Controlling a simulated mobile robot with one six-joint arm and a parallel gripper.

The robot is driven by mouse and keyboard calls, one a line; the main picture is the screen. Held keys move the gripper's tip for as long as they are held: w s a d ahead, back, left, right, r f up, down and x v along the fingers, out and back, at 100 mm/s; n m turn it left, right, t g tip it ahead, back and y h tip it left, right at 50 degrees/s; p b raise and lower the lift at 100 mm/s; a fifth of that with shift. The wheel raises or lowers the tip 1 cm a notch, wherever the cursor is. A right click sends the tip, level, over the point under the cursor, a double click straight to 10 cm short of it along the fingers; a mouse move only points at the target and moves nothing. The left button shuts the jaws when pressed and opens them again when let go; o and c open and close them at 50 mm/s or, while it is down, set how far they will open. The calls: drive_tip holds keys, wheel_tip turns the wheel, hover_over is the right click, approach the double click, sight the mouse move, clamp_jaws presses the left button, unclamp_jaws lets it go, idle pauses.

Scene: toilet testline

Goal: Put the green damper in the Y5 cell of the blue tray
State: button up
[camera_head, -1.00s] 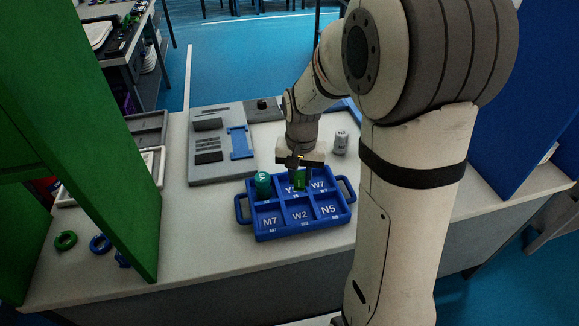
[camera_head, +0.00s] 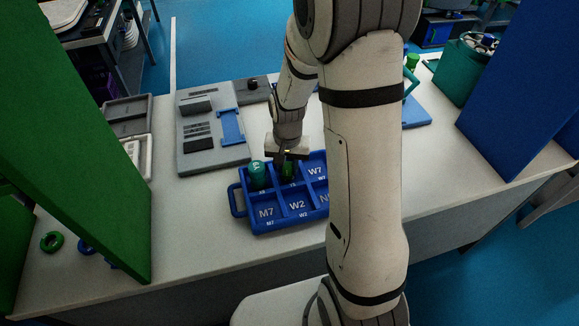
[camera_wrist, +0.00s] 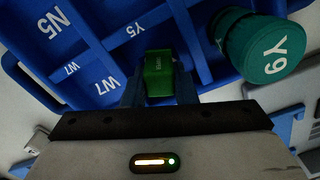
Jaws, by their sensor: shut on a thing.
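The green damper (camera_wrist: 159,76) is between the two fingers of my gripper (camera_wrist: 159,92) in the wrist view. In the head view, my gripper (camera_head: 288,160) is shut on the dark green damper (camera_head: 288,171) at the back middle cell of the blue tray (camera_head: 239,199), marked Y5. The damper's lower end appears within that cell; whether it touches the floor cannot be told. The Y5 label (camera_wrist: 135,29) shows beside the damper in the wrist view. The tray's right end is hidden by my arm in the head view.
A teal Y9 can (camera_head: 257,174) stands in the back left cell, close beside the damper. The W7, M7 and W2 cells look empty. A grey fixture (camera_head: 205,150) lies behind the tray. A green panel (camera_head: 85,150) stands left and a blue panel (camera_head: 525,100) right.

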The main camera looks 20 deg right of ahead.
sight(288, 164)
drive_tip(key=shift+f, duration=0.45)
drive_tip(key=shift+f, duration=0.15)
drive_tip(key=o, duration=0.7)
wheel_tip(288, 164, up, 12)
drive_tip(key=r, duration=0.1)
drive_tip(key=shift+s+d+r+n+t, duration=0.1)
drive_tip(key=shift+s+r+n+t, duration=0.85)
drive_tip(key=shift+s, duration=1.75)
drive_tip(key=shift+s+a+r+n+g, duration=0.1)
drive_tip(key=shift+s+r+n, duration=0.4)
drive_tip(key=shift+s+r, duration=1.7)
drive_tip(key=shift+s+d+r+n+t, duration=0.1)
drive_tip(key=shift+s+r+n+t, duration=0.5)
drive_tip(key=shift+s, duration=2.65)
